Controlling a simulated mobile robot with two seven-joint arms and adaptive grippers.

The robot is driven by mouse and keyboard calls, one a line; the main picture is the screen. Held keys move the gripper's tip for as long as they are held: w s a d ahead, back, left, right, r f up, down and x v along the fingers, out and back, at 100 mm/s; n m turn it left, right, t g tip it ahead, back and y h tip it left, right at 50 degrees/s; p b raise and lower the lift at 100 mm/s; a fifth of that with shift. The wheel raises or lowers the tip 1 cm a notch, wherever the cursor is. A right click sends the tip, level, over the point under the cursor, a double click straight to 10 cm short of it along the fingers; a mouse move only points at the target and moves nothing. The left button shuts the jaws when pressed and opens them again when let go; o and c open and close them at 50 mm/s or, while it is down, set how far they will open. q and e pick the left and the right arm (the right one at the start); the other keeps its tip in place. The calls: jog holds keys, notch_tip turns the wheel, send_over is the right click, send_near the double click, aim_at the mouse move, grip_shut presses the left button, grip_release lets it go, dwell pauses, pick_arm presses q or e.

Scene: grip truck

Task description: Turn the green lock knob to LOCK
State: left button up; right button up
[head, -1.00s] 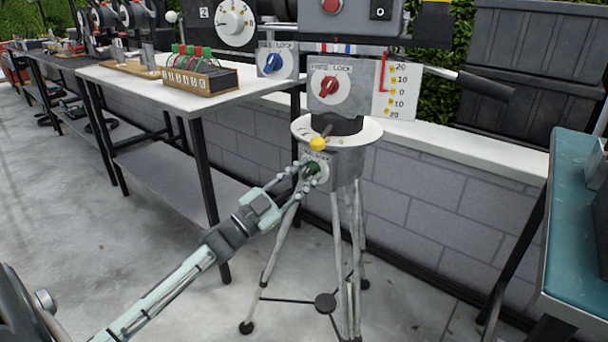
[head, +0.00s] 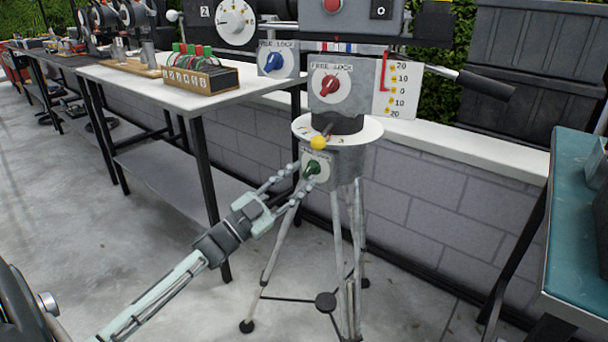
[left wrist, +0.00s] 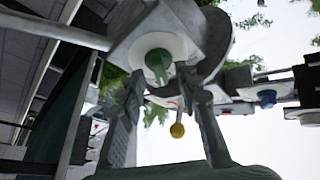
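The green lock knob (head: 312,168) sits on a round white dial on the front of the grey tripod head, below the yellow ball-ended lever (head: 319,143). It looks tilted toward the right; its label is too small to read. In the left wrist view the green knob (left wrist: 157,65) shows on its white disc, beyond my fingers. My left gripper (head: 289,181) is open and empty, its fingers apart, just lower left of the knob. In the wrist view the fingers (left wrist: 162,88) frame the space in front of it, with no visible hold. My right gripper is not in view.
A red knob (head: 330,86) with FREE and LOCK labels is above, and a blue knob (head: 273,62) is to its left. Tripod legs (head: 284,240) spread below. A white table (head: 150,88) stands left and a teal-topped table (head: 580,240) right.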

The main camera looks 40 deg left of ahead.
pick_arm(q)
jog(key=v, duration=1)
